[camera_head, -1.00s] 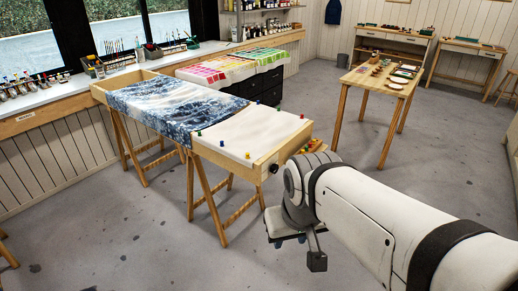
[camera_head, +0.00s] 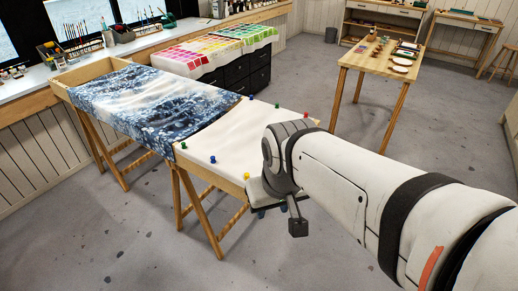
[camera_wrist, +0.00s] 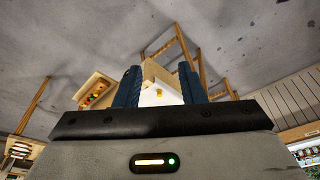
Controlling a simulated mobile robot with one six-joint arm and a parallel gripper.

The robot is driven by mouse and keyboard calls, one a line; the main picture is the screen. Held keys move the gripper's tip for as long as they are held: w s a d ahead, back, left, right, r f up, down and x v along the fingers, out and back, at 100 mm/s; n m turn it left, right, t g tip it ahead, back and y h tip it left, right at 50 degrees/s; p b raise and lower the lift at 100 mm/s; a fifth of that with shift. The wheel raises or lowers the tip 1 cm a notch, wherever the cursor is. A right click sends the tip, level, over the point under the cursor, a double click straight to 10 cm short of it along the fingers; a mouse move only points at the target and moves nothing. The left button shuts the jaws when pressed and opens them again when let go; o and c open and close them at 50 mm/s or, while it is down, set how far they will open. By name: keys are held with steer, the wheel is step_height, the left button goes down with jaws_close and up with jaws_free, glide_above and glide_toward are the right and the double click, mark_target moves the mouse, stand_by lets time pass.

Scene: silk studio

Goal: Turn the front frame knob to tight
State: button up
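The wooden stretching frame (camera_head: 225,178) stands on trestle legs left of my arm in the head view. Blue-and-white patterned silk (camera_head: 150,103) covers its far part and plain white cloth (camera_head: 215,143) its near part, with coloured pins along the edges. My arm hides the frame's front end, so the front knob is not visible. In the wrist view my gripper (camera_wrist: 159,74) has its two blue fingers apart. The frame's front corner, with white cloth and a yellow pin (camera_wrist: 158,92), shows between and beyond them. No knob is seen between the fingers.
A wooden tray (camera_wrist: 92,90) with coloured items shows left of the fingers in the wrist view. A table (camera_head: 380,62) with small dishes stands at the back right. A dark drawer cabinet (camera_head: 248,75) stands beyond the frame. The grey floor (camera_head: 130,235) in front is clear.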

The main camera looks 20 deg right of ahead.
steer(key=shift+o, duration=0.4)
steer(key=shift+s+a, duration=0.1)
steer(key=shift+a, duration=0.05)
steer(key=o, duration=0.5)
step_height(320, 180, down, 11)
steer(key=w+a+n+g+y+b, duration=0.1)
steer(key=w+n+g+y+b, duration=0.1)
steer(key=b, duration=0.8)
steer(key=shift+w+a+f+n+y, duration=0.2)
steer(key=shift+w+n+y, duration=0.3)
steer(key=shift+y, duration=0.5)
steer(key=w+d+f+n+t+y+b, duration=0.55)
steer(key=w+d+f+y+b, duration=0.3)
steer(key=w+f+b, duration=0.55)
steer(key=w+d+f+n+t+h+b, duration=0.1)
steer(key=w+d+f+t+b, duration=0.1)
steer(key=d+t+b, duration=0.35)
steer(key=w+d+f+n+t+b, duration=0.1)
steer(key=d+f+t+b, duration=0.1)
steer(key=d, duration=0.6)
steer(key=x, duration=0.8)
steer(key=shift+r+m, duration=0.15)
steer(key=shift+m, duration=0.1)
